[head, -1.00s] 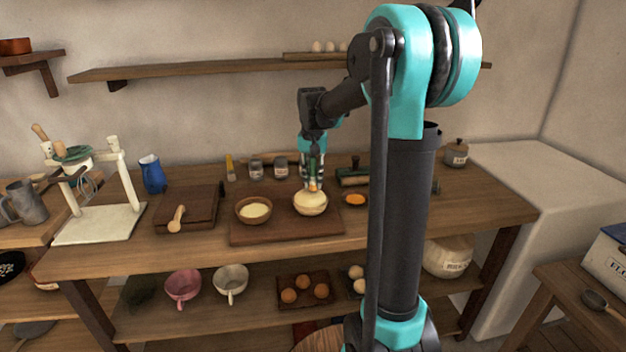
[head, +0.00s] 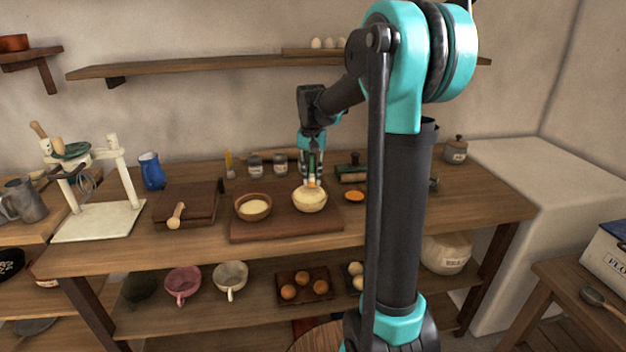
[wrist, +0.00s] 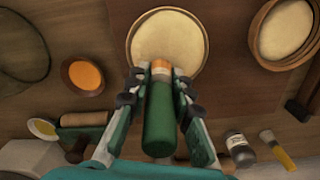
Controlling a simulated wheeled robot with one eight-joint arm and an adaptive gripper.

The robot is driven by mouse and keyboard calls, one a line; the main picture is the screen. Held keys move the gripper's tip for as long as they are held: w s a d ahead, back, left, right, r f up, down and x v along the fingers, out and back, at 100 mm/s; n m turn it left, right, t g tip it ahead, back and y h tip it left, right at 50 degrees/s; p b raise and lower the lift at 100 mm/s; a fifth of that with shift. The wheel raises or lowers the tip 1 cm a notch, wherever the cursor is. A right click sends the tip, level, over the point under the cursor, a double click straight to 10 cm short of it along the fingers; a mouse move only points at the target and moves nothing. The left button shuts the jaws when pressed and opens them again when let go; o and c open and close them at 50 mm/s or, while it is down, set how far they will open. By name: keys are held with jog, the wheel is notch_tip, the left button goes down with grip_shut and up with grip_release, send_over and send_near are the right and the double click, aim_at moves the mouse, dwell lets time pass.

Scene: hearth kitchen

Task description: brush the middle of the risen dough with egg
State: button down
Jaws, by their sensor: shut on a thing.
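The risen dough (head: 309,200) is a pale round mass in a bowl on the wooden board (head: 285,230); it also shows at the top of the wrist view (wrist: 167,42). My gripper (head: 312,181) is right above this bowl, pointing down. In the wrist view my gripper (wrist: 160,85) is shut on a brush (wrist: 160,122) with a green handle and an orange-tan end. That end overlaps the near rim of the bowl in the wrist view; I cannot tell whether it touches the dough. A small dish of orange egg (head: 355,196) sits right of the bowl and also shows in the wrist view (wrist: 85,76).
A second bowl with pale contents (head: 252,207) stands close on the left. A blue jug (head: 151,171) is at the back left. The board's front is clear.

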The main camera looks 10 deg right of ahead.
jog(key=shift+w+a, duration=0.15)
jog(key=shift+a, duration=0.9)
jog(key=shift+s+a+f, duration=0.1)
jog(key=shift+s+f, duration=0.1)
jog(key=shift+s, duration=1.45)
jog(key=shift+w+f, duration=0.1)
jog(key=shift+w, duration=1.55)
jog(key=shift+s, duration=1.7)
jog(key=shift+r, duration=3.1)
